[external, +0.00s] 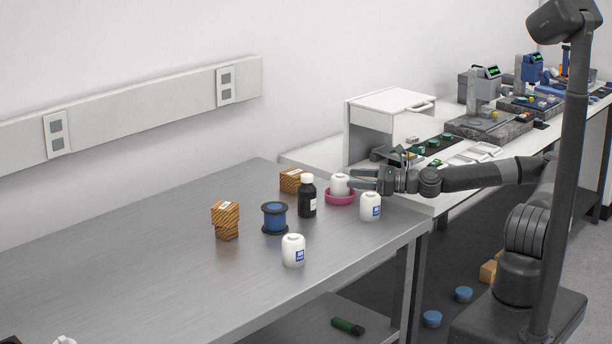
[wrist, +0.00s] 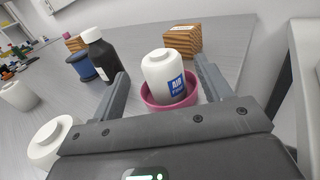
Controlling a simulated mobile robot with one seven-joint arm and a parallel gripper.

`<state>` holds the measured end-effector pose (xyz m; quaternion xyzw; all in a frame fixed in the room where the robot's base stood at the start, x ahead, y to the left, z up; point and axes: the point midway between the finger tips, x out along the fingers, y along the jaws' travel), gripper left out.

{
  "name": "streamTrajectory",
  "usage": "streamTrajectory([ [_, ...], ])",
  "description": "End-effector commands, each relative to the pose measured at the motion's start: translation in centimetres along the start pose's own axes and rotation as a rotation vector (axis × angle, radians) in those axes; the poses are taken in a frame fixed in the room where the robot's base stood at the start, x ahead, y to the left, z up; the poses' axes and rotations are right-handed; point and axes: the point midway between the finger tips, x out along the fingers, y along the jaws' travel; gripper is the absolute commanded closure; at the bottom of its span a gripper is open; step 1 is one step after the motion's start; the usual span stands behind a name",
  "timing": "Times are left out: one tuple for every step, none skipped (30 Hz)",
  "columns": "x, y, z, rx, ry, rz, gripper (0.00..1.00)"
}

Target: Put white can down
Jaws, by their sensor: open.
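A white can (external: 339,183) with a blue label stands in a pink bowl (external: 341,199) near the right end of the steel table. In the wrist view the same white can (wrist: 164,76) stands in the pink bowl (wrist: 190,97), leaning a little in the picture. My gripper (external: 354,182) is open beside it. In the wrist view its two fingers (wrist: 160,85) lie on either side of the can, with a gap to each. A second white can (external: 370,207) stands in front of the bowl, and a third white can (external: 293,250) stands nearer the table's front edge.
A black bottle (external: 307,198) with a white cap stands left of the bowl. A blue spool (external: 274,218), stacked wooden blocks (external: 226,220) and another wooden block (external: 291,180) stand nearby. A white cabinet (external: 380,130) stands behind my gripper.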

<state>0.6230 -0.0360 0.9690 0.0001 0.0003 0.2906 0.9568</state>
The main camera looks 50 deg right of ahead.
Motion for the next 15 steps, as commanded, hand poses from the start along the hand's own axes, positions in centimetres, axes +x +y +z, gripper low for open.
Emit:
streamTrajectory([
  [-1.1, -0.1, 0.0, 0.004, -0.002, -0.003, 0.29],
  [-1.6, -0.1, 0.1, 0.003, -0.002, -0.003, 0.29],
  [-2.3, -0.1, 0.0, 0.003, -0.002, -0.004, 0.29],
  [-2.8, -0.1, 0.0, 0.002, -0.002, -0.003, 0.29],
  [-3.3, -0.1, 0.0, 0.002, -0.002, -0.003, 0.29],
  [-4.0, -0.1, 0.0, 0.003, -0.002, -0.004, 0.29],
  [-4.5, -0.1, 0.0, 0.003, -0.001, -0.004, 0.29],
  [-4.9, -0.1, 0.0, 0.002, -0.001, -0.003, 0.29],
  [-5.5, -0.1, 0.0, 0.003, -0.002, -0.003, 0.29],
  [-5.9, -0.1, 0.0, 0.003, -0.002, -0.003, 0.29],
  [-6.3, -0.1, 0.0, 0.002, -0.002, -0.003, 0.29],
  [-6.8, -0.1, 0.0, 0.002, -0.001, -0.003, 0.29],
  [-7.1, -0.1, 0.0, 0.002, -0.001, -0.003, 0.29],
  [-7.3, -0.1, 0.0, 0.001, -0.001, -0.002, 0.29],
  [-7.7, -0.1, 0.0, 0.0, -0.001, -0.002, 0.29],
])
